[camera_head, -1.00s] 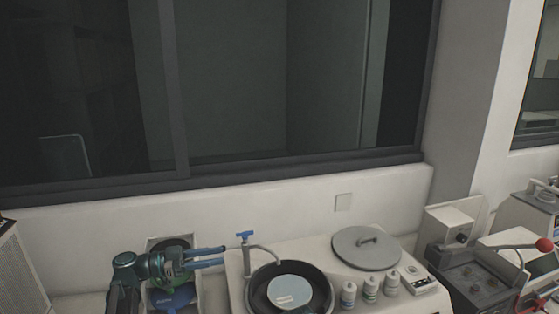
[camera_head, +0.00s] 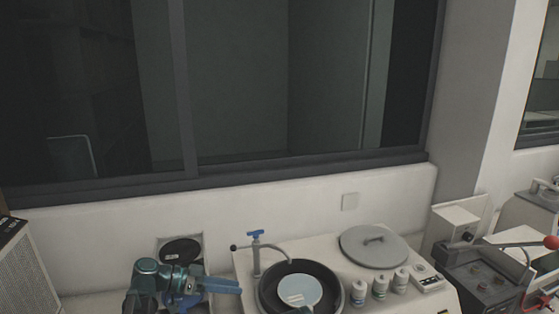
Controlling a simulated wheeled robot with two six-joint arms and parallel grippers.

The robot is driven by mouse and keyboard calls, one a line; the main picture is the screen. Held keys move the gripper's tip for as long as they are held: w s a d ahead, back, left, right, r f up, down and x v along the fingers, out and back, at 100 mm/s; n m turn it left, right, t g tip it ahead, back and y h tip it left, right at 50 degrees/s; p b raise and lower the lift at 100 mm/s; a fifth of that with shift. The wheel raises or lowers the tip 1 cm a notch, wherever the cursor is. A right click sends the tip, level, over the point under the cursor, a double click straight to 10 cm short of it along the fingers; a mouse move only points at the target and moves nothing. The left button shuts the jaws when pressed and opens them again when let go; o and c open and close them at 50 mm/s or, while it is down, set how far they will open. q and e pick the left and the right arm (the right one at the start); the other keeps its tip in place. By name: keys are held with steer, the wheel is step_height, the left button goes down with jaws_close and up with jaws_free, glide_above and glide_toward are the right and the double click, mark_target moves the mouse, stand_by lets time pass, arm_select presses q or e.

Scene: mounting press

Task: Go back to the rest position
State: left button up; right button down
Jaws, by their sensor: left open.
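My left gripper (camera_head: 222,286) is at the bottom left, its blue fingers pointing right. It is open, and I see nothing between the fingers. It is left of the polishing machine (camera_head: 245,268) and in front of a pale box with a round black part (camera_head: 180,251).
The polishing machine has a round black bowl (camera_head: 264,288) with a light disc (camera_head: 300,291), a blue-handled tap (camera_head: 256,237), a grey lid (camera_head: 373,246) and several small bottles (camera_head: 380,286). A press with a red-knobbed lever (camera_head: 551,242) stands at right. A speaker-like box (camera_head: 22,275) stands at far left.

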arm_select(q)
steer(key=s+d+f+n+g+y, duration=0.2)
steer(key=s+f+n+y, duration=0.4)
steer(key=f, duration=0.4)
steer(key=s+a+f+n+y, duration=0.5)
steer(key=s+y, duration=0.2)
steer(key=y, duration=0.1)
steer(key=s+d+f+m+g+b, duration=0.1)
steer(key=s+d+f+m+b, duration=0.2)
steer(key=s+d+f+b, duration=0.2)
steer(key=d+f+b, duration=0.3)
steer(key=d+b, duration=0.1)
steer(key=d, duration=0.1)
steer(key=shift+s+d+f+m+y, duration=0.15)
steer(key=shift+d+m+y, duration=0.15)
steer(key=shift+y, duration=0.1)
